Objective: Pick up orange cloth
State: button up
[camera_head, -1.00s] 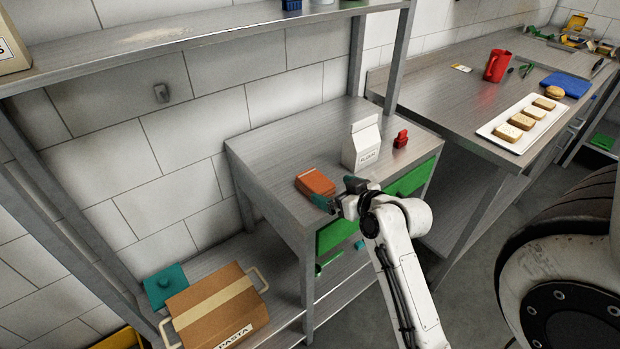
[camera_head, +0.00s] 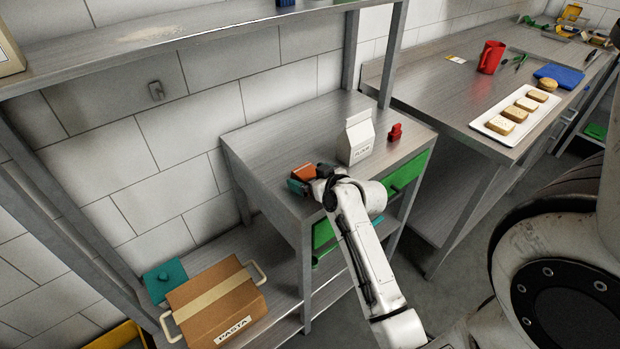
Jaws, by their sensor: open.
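The orange cloth (camera_head: 304,171) lies folded on the small steel table (camera_head: 262,140), near its left front part. My gripper (camera_head: 299,181) is at the cloth, with its dark green fingers over or beside the near and left sides of it. The jaws are open. My gripper and wrist hide part of the cloth. I cannot tell whether the fingers touch it.
A white flour carton (camera_head: 356,138) and a small red object (camera_head: 395,132) stand right of the cloth. Green drawers (camera_head: 408,170) are below the tabletop. A pasta box (camera_head: 216,300) sits on the low shelf at left. The overhead shelf (camera_head: 160,37) crosses the top.

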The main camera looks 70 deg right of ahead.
jog(key=shift+c, duration=0.4)
jog(key=c, duration=0.9)
jog(key=shift+r, duration=0.1)
jog(key=shift+c, duration=0.2)
jog(key=shift+r, duration=0.25)
notch_tip(320, 180, up, 2)
jog(key=shift+r+b, duration=0.1)
jog(key=shift+b, duration=0.35)
jog(key=s+r, duration=0.4)
jog(key=r, duration=0.1)
jog(key=shift+s+d+r, duration=0.1)
jog(key=shift+s+r, duration=0.15)
jog(key=s+r+b, duration=0.1)
jog(key=s+r, duration=0.3)
jog(key=s, duration=0.5)
jog(key=shift+s+r, duration=0.25)
jog(key=shift+r, duration=0.05)
jog(key=shift+d, duration=0.1)
